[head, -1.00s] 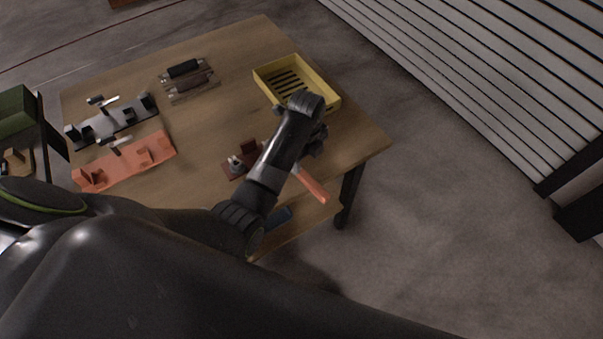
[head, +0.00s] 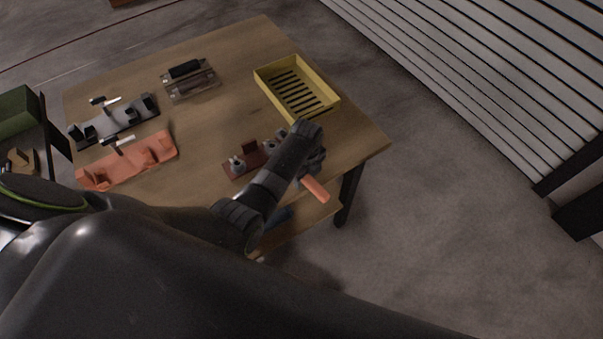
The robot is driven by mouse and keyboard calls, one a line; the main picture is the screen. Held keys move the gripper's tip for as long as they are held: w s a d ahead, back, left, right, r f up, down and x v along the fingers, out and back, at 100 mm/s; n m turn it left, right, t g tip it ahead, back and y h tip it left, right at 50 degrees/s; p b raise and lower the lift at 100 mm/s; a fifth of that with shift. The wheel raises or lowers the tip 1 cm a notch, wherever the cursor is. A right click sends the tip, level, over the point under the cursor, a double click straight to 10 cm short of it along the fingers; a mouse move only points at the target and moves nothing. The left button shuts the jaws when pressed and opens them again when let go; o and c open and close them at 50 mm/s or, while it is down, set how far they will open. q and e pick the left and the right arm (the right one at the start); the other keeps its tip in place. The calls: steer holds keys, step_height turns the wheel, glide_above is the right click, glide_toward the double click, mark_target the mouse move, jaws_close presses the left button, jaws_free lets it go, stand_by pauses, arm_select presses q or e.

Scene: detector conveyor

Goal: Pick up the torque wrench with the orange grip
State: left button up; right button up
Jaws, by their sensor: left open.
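The torque wrench's orange grip (head: 315,190) sticks out past my left gripper, near the table's front right edge. The rest of the wrench is hidden behind my left gripper and forearm. My left gripper (head: 312,172) is at the upper end of the orange grip, above or around it; I cannot tell whether it touches. Its jaws are open, though the fingers are small and dark here. My right gripper is not in view.
A yellow slotted tray (head: 333,103) stands just beyond my left gripper. A brown block with small metal parts (head: 237,168) sits left of my forearm. An orange fixture (head: 98,178), a grey fixture (head: 110,127) and a dark roller piece (head: 190,85) lie farther left. The middle of the table (head: 215,125) is clear.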

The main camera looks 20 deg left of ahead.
arm_select(q)
steer(key=shift+c, duration=0.3)
jaws_close()
steer(key=shift+r, duration=0.1)
